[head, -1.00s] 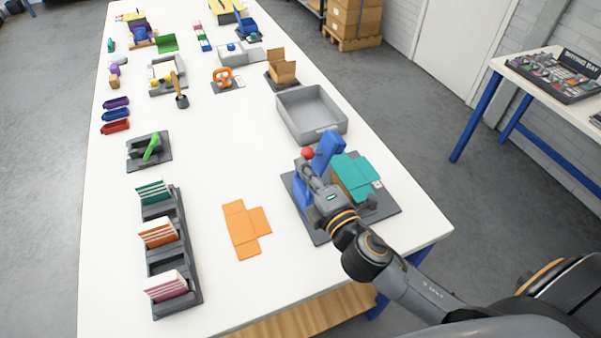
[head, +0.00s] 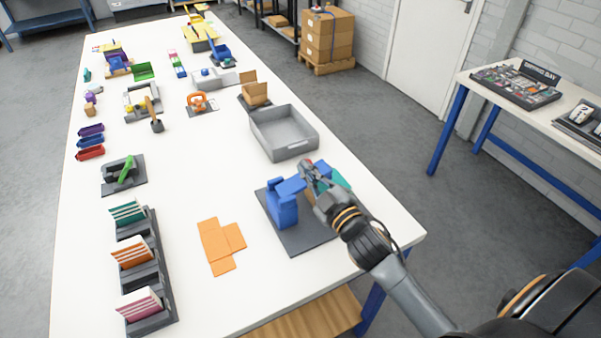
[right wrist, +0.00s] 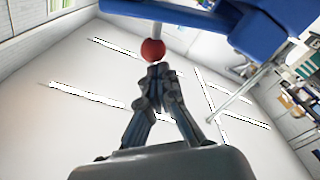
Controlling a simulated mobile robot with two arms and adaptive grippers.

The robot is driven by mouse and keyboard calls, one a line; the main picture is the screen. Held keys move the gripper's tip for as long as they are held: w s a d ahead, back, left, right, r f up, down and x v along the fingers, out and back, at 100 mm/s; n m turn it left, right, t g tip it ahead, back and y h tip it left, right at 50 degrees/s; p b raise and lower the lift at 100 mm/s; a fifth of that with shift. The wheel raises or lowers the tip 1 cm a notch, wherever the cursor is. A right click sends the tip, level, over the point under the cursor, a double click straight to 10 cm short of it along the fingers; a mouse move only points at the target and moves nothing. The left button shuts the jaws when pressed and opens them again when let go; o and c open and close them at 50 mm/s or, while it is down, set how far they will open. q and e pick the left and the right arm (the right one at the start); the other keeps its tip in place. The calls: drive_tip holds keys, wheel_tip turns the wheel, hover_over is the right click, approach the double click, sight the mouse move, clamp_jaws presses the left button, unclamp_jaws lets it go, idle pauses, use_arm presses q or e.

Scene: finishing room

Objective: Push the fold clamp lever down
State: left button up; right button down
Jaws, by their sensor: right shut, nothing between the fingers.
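The fold clamp is a blue body (head: 283,208) on a dark base plate (head: 300,237) near the table's right edge. Its blue lever arm (head: 291,185) reaches toward the right, partly hidden behind my right gripper. A teal carton piece (head: 340,181) shows behind my wrist. My right gripper (head: 306,168) is shut and empty at the lever's red knob (head: 308,162). In the right wrist view the closed fingertips (right wrist: 158,72) are right at the red knob (right wrist: 153,50), which hangs on a pale rod by the blue arm (right wrist: 190,14). My left gripper is not in view.
A grey bin (head: 285,134) stands just beyond the clamp. A flat orange carton blank (head: 220,246) lies to its left, and a dark rack (head: 160,285) holds cards farther left.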

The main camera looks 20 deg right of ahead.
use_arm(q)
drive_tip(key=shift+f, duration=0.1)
use_arm(e)
drive_tip(key=shift+d+f+m, duration=0.5)
drive_tip(key=shift+m, duration=0.35)
drive_tip(key=shift+d+f+m, duration=0.45)
drive_tip(key=shift+m, duration=0.4)
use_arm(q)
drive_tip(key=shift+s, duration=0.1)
